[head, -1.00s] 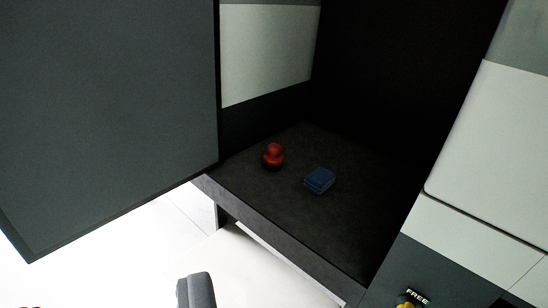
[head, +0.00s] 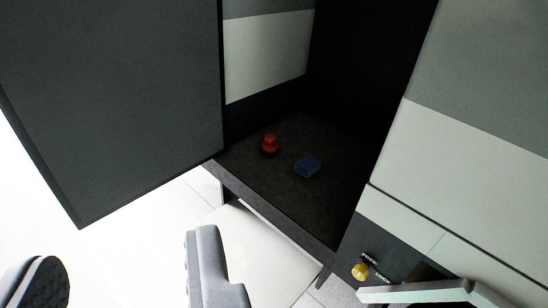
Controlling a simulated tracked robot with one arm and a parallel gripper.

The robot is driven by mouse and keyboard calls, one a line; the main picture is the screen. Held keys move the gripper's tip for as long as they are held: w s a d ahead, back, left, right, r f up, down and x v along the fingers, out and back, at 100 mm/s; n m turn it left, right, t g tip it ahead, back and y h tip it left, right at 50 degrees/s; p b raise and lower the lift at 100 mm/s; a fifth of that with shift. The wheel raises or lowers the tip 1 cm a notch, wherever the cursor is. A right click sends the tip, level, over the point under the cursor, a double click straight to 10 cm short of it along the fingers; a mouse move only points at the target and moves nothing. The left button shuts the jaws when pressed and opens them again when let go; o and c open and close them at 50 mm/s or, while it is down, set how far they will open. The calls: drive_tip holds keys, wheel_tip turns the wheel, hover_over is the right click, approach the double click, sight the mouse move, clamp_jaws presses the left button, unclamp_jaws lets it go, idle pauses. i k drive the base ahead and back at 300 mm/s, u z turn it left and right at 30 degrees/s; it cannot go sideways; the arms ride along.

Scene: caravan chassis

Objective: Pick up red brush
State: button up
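The red brush (head: 269,145) is a small rounded thing with a knob on top. It stands on the dark floor of an open compartment (head: 232,165), near the front left. My gripper (head: 125,272) shows at the bottom left of the head view. Its two grey fingers are wide apart, with only pale ground seen between them. It is open and empty, in front of the compartment and well apart from the brush. Nothing hides the brush.
A blue block-like item (head: 307,166) lies just right of the brush. A large grey door panel (head: 120,90) stands open at the left. At the right is a pale wall (head: 465,160) with a yellow knob (head: 360,271) and a pale bar (head: 420,292) below.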

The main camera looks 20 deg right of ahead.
sight(269, 146)
drive_tip(key=k, duration=0.9)
drive_tip(key=u, duration=0.7)
drive_tip(key=i, duration=2.35)
drive_tip(key=z, duration=0.7)
drive_tip(key=i, duration=0.45)
drive_tip(key=z, duration=0.3)
